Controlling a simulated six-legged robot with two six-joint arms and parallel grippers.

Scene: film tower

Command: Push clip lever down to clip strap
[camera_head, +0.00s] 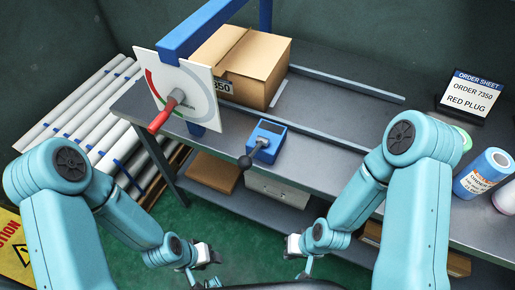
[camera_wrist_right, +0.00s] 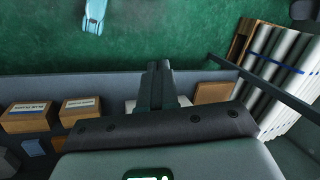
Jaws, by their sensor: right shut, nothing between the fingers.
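A blue block (camera_head: 266,141) sits at the front edge of the grey bench, with a lever ending in a dark ball knob (camera_head: 245,162) that sticks out toward me. A red-handled lever (camera_head: 167,112) stands on a white dial plate under the blue arch. I cannot tell from the pictures which one is the clip lever, and I make out no strap. My left gripper (camera_head: 208,256) hangs low before the bench, apart from both levers; its fingers are too small to judge. My right gripper (camera_head: 294,246) is shut and empty, also low before the bench; its fingertips (camera_wrist_right: 159,68) show in the right wrist view.
A cardboard box (camera_head: 245,62) stands on the bench (camera_head: 330,122) beneath the blue arch (camera_head: 205,28). Rails run right of it. An order sheet (camera_head: 470,95) and a blue can (camera_head: 485,173) stand at the right. White rollers (camera_head: 75,110) lie at the left. Boxes (camera_head: 213,170) sit on the lower shelf.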

